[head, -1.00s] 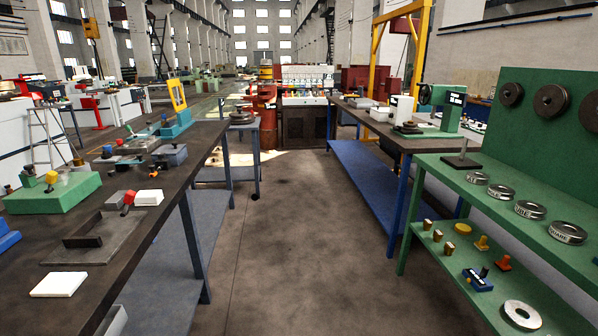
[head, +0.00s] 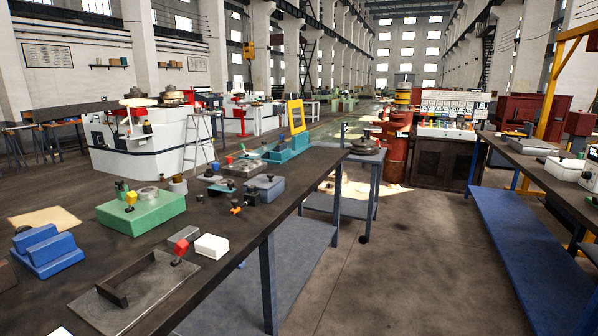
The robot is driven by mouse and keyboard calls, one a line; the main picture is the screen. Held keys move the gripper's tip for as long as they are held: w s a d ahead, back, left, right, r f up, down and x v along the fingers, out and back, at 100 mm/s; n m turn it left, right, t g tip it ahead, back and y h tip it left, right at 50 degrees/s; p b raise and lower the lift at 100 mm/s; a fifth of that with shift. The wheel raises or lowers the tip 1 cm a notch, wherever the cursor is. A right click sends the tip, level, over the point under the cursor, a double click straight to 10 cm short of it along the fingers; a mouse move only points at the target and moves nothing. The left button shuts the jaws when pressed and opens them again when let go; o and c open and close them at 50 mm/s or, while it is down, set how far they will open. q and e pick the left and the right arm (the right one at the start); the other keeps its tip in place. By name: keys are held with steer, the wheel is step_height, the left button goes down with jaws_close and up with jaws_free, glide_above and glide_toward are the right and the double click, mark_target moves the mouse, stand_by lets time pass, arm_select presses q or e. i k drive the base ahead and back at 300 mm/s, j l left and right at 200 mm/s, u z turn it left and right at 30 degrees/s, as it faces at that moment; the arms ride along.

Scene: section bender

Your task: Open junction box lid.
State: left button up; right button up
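I cannot tell for certain which object is the junction box. A small grey box (head: 265,187) stands on the dark workbench (head: 225,278) in the middle of the head view. A small white box (head: 211,246) lies nearer on the same bench, beside a grey block with a red knob (head: 182,246). No opened lid can be made out on either box. Neither of my grippers is in view.
A wheeled cart (head: 340,205) stands behind. The aisle floor to the right is clear.

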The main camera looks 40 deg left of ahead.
mark_target(263, 182)
steer(key=i+l+u, duration=0.15)
steer(key=i, duration=0.3)
steer(key=i+u, duration=0.15)
steer(key=i, duration=0.25)
steer(key=i+l+u, duration=0.15)
steer(key=i, duration=0.3)
steer(key=l, duration=0.1)
